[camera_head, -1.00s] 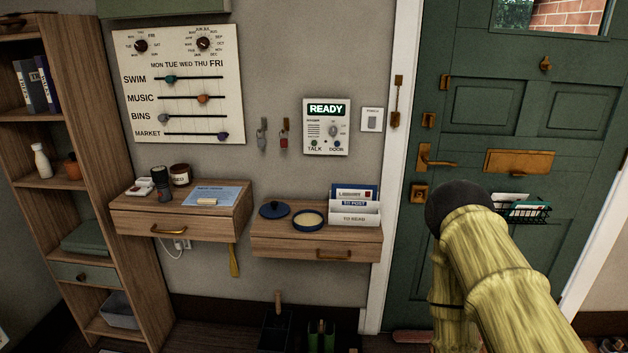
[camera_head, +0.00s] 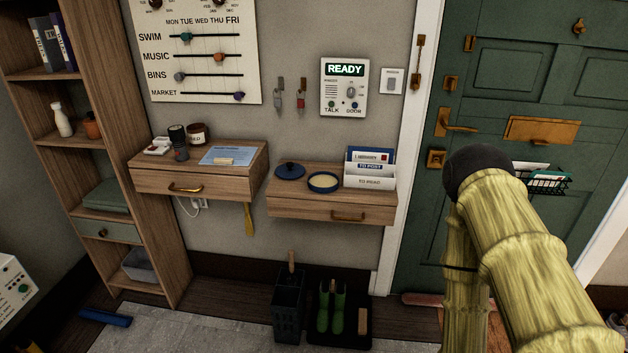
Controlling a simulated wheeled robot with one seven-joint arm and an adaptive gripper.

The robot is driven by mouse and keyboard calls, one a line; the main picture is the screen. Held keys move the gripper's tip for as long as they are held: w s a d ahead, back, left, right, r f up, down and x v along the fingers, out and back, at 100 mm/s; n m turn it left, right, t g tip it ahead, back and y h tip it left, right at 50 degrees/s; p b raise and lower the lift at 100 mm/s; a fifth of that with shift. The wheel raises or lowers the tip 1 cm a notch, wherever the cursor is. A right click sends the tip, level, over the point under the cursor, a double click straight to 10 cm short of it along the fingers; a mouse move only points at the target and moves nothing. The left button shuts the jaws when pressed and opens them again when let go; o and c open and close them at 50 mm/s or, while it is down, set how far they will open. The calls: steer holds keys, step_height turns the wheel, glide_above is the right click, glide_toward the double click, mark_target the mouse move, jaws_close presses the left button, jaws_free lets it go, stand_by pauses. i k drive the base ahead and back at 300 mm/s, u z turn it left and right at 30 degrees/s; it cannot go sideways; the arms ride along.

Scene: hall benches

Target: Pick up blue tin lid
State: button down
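The blue tin lid (camera_head: 290,171) lies flat on top of the right wall drawer unit (camera_head: 335,206), knob upward. The open round tin (camera_head: 324,182), blue with a pale inside, stands just to its right. My arm, in a yellow-green cover with a dark joint, rises at the right of the view in front of the green door, to the right of the lid. My gripper is not in view.
A letter rack (camera_head: 370,168) stands right of the tin. The left drawer unit (camera_head: 200,181) holds jars and a blue paper. Below are an umbrella stand (camera_head: 289,305) and green boots (camera_head: 330,309) on a tray. A shelf (camera_head: 105,145) stands left. A rug (camera_head: 215,325) covers the floor in front.

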mark_target(289, 171)
steer(key=k, duration=0.45)
steer(key=u, duration=0.75)
steer(key=i, duration=1)
steer(key=u, duration=0.25)
